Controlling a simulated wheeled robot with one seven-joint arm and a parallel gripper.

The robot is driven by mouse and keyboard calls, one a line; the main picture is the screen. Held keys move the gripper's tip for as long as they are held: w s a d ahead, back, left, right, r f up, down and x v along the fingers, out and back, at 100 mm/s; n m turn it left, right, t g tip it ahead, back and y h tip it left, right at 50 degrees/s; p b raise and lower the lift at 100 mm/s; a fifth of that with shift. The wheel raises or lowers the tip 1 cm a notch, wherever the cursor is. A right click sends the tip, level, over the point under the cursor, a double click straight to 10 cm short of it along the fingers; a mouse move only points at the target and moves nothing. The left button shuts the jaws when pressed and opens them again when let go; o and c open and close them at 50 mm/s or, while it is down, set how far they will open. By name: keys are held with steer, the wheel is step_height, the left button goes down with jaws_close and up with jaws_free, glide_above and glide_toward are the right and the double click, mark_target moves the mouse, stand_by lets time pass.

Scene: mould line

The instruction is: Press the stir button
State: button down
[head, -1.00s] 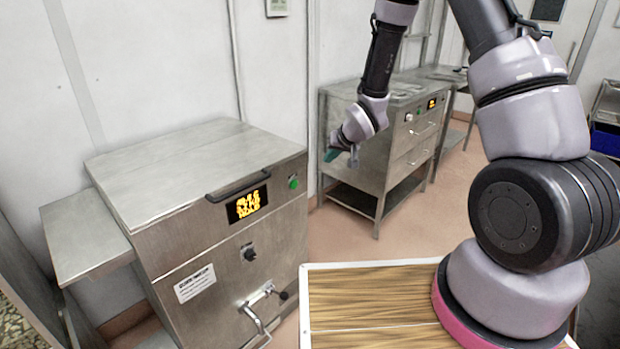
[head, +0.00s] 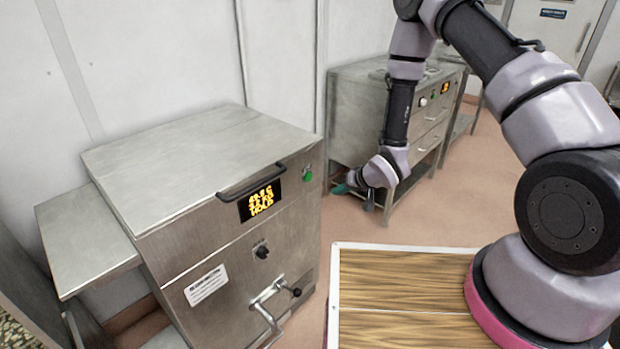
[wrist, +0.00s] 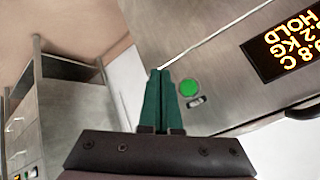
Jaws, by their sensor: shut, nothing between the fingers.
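The green stir button (head: 307,173) is on the front panel of the steel machine (head: 205,165), right of its lit display. It also shows in the wrist view as a round green button (wrist: 188,88), just right of my fingertips, with a small label below it. My gripper (head: 342,188) is to the right of the button in the head view, apart from the panel. In the wrist view its green fingers (wrist: 160,72) are together and empty, pointing up toward the panel edge.
The display (head: 260,200) shows yellow text including HOLD. A lid handle (head: 252,183), a black knob (head: 262,251) and a tap lever (head: 270,305) stick out of the machine. A second steel cabinet (head: 350,110) stands behind. My wooden-topped base is at the front.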

mark_target(310, 180)
steer(key=w+a, duration=0.5)
steer(key=a, duration=0.2)
steer(key=shift+w, duration=0.15)
steer(key=shift+w+a, duration=0.1)
stand_by(2.0)
steer(key=shift+w+a, duration=0.2)
steer(key=shift+w+a, duration=0.25)
steer(key=shift+a, duration=0.1)
stand_by(1.0)
steer(key=shift+s+d, duration=0.1)
steer(key=shift+d, duration=0.05)
steer(key=shift+s+d, duration=0.45)
steer(key=shift+d, duration=0.05)
steer(key=shift+s+d, duration=0.75)
steer(key=shift+d, duration=0.25)
steer(key=shift+s+d, duration=0.75)
steer(key=shift+d, duration=0.2)
